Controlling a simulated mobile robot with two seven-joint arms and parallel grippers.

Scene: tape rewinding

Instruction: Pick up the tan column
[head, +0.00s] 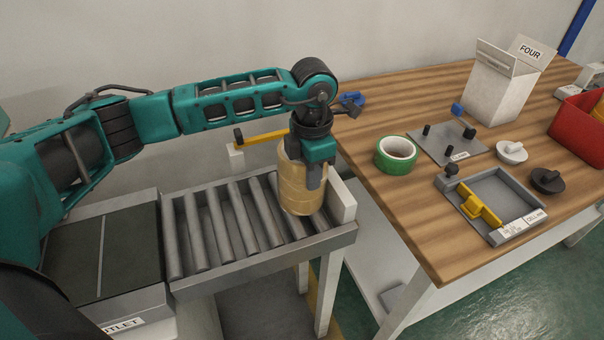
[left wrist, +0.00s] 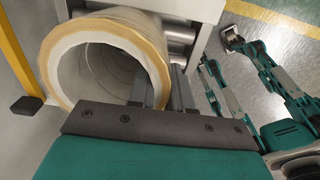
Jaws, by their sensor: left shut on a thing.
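The tan column (head: 301,186) is a hollow cylinder like stacked tape rolls. It is upright at the right end of the roller conveyor (head: 230,222). My left gripper (head: 314,182) is over its top right side, fingers pointing down. In the left wrist view the column's open top and pale inner wall (left wrist: 95,75) show. The left fingers (left wrist: 168,78) are shut on its wall, one seemingly inside the bore. Whether its base touches the rollers is hard to tell. My right gripper (left wrist: 234,40) is small at the upper right of the left wrist view, its jaws unclear.
A yellow bar with a black end (head: 262,139) crosses behind the column. A white end post (head: 342,200) stands just right of it. The wooden table (head: 410,220) holds a green tape roll (head: 396,155), a grey tray (head: 500,195), a white box (head: 498,90) and a red bin (head: 580,125).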

